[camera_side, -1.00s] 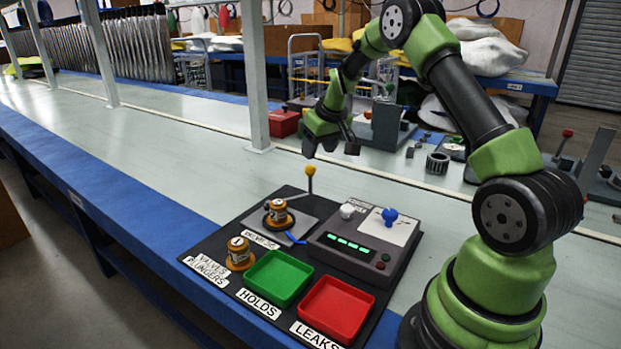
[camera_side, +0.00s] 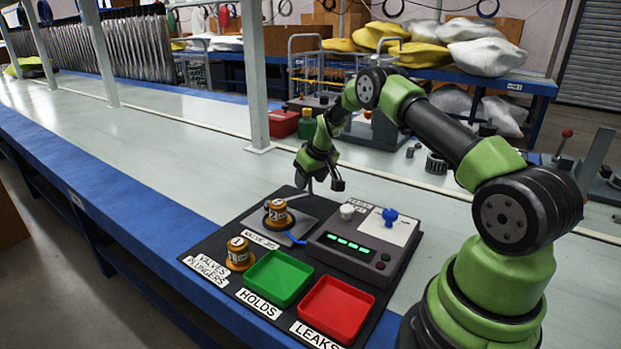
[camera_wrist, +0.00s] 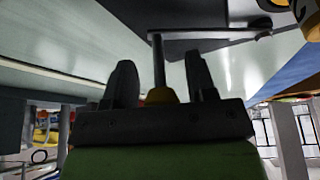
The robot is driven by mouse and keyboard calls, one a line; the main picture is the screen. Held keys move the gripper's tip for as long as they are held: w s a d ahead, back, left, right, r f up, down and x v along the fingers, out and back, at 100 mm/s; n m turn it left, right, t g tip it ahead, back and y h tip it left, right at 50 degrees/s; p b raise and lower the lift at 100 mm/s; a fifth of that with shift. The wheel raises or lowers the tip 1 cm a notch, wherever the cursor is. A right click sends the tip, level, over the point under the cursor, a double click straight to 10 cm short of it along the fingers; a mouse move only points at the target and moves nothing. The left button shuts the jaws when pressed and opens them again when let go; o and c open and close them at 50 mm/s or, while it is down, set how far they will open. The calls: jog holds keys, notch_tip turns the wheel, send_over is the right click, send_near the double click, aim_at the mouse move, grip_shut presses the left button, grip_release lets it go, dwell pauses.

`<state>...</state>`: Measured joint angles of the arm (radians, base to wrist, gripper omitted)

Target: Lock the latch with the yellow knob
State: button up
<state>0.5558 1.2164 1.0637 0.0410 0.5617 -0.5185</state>
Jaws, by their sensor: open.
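The yellow knob (camera_wrist: 160,96) tops an upright metal rod (camera_wrist: 158,60) in the wrist view. The rod rises from the grey valve jig (camera_wrist: 205,20). My gripper (camera_wrist: 160,85) is open, with one dark finger on each side of the knob and rod; gaps show on both sides of the rod. In the side view my gripper (camera_side: 323,184) hangs over the back right corner of the jig (camera_side: 262,230), and the knob is hidden behind it. An orange valve (camera_side: 278,213) sits on the jig, with a blue piece (camera_side: 296,240) beside it.
A second orange valve (camera_side: 239,254) stands in front of the jig. A green tray (camera_side: 278,278) and a red tray (camera_side: 336,308) lie nearer. A grey box (camera_side: 350,250) with a white knob (camera_side: 347,211) and a blue knob (camera_side: 390,215) is right of the jig. The bench behind left is clear.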

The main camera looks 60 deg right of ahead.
aim_at(306, 225)
grip_shut()
jog(key=shift+s+a, duration=0.1)
jog(key=shift+s, duration=0.05)
jog(key=shift+s+a+m+g+h, duration=0.45)
jog(key=shift+s+a+m, duration=0.45)
jog(key=shift+m, duration=0.4)
jog(key=s+a+m+h, duration=0.1)
jog(key=s+a+m, duration=0.1)
jog(key=shift+m+g, duration=0.25)
jog(key=shift+m, duration=0.15)
jog(key=a+m, duration=0.1)
jog(key=s+a+m, duration=0.1)
jog(key=shift+a+m+g+h, duration=0.3)
jog(key=shift+m+g+h, duration=0.05)
jog(key=shift+m+g, duration=0.05)
jog(key=shift+s+a+m+g, duration=0.15)
jog(key=shift+a+m+g, duration=0.2)
jog(key=shift+a+m, duration=0.6)
jog(key=shift+s+a+m+g, duration=0.15)
jog(key=shift+a+m+g, duration=0.2)
jog(key=shift+a+m, duration=0.55)
